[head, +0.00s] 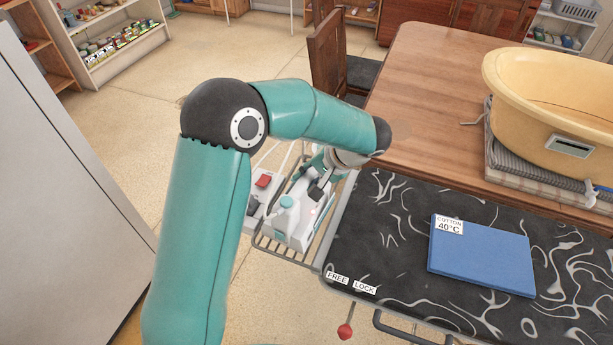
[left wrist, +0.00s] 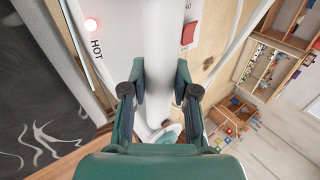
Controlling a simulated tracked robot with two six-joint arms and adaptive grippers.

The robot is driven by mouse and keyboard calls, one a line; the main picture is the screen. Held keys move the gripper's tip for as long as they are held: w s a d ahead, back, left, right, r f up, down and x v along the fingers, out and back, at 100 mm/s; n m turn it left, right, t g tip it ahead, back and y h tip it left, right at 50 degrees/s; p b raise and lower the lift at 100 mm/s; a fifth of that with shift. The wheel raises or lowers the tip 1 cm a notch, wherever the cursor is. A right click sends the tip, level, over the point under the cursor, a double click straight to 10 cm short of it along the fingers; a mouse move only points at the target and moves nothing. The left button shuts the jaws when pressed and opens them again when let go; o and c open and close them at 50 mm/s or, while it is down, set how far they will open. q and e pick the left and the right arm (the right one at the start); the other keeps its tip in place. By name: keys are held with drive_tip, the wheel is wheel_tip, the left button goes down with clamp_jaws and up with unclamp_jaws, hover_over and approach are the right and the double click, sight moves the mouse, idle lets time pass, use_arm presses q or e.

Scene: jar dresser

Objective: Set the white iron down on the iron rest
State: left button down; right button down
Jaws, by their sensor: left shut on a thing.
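The white iron (head: 297,222), with a teal cap, is at the wire iron rest (head: 282,254) on the left end of the ironing board. Its underside is hidden, so I cannot tell whether it touches the wires. My left gripper (head: 319,184) is shut on the iron's handle. In the left wrist view the fingers (left wrist: 160,92) grip both sides of the white handle (left wrist: 165,45). A lit red lamp (left wrist: 91,25) shows beside the word HOT. My right gripper is not in view.
A white box with a red switch (head: 263,181) sits left of the iron. A folded blue cloth (head: 482,257) lies on the black patterned board (head: 385,245). A yellow tub (head: 540,110) stands on folded cloths on the wooden table (head: 430,85). A red knob (head: 345,331) hangs below the board.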

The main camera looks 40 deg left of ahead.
use_arm(q)
drive_tip(key=shift+f, duration=0.1)
drive_tip(key=c, duration=0.9)
unclamp_jaws()
drive_tip(key=shift+o, duration=0.5)
drive_tip(key=shift+f, duration=0.1)
